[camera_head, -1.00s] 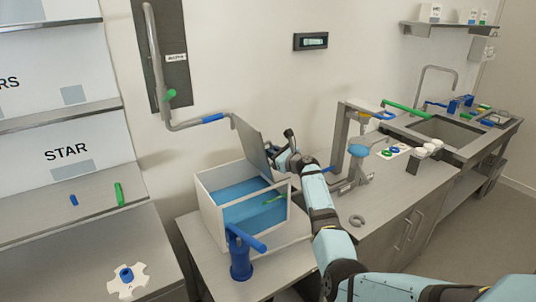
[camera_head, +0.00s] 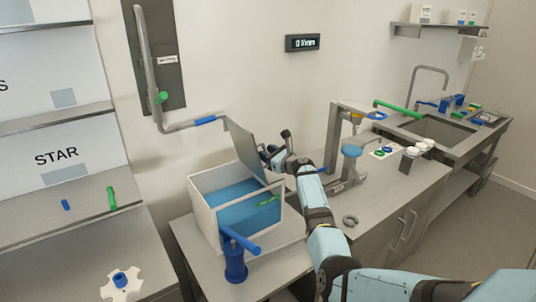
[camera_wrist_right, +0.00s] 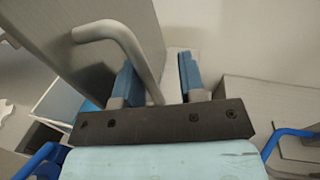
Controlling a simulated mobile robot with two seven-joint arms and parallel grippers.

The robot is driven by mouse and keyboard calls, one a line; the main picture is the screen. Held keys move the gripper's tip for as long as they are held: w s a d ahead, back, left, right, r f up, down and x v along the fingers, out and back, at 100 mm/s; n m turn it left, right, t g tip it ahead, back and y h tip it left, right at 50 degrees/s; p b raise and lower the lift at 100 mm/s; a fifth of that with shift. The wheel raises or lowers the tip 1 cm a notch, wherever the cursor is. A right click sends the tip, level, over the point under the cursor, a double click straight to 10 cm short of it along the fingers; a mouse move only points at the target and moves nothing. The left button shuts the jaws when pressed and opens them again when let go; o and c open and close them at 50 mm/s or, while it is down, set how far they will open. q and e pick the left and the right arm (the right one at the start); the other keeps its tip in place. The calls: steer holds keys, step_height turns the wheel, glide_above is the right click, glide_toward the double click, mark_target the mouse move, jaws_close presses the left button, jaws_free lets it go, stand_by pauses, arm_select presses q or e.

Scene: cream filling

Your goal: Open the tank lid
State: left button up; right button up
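The white tank (camera_head: 206,212) with a blue interior stands on the counter at the centre left. Its grey lid (camera_head: 244,148) is tilted up steeply at the tank's wall side, and the tank's top is uncovered. My right gripper (camera_head: 270,153) is beside the lid's right face. In the right wrist view, its two blue fingers (camera_wrist_right: 160,78) are spread apart. The lid's bent grey handle (camera_wrist_right: 118,38) runs down between them, close to the left finger; contact is unclear. The lid (camera_wrist_right: 65,85) fills the left of that view. My left gripper is not in view.
A blue cylinder with a lever (camera_head: 235,262) stands in front of the tank. A grey pipe with a blue grip (camera_head: 205,120) runs above it from the wall. A metal stand (camera_head: 335,140) is right of my gripper. The counter front right is mostly clear.

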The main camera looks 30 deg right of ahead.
steer(key=v, duration=1.4)
steer(key=shift+b, duration=0.35)
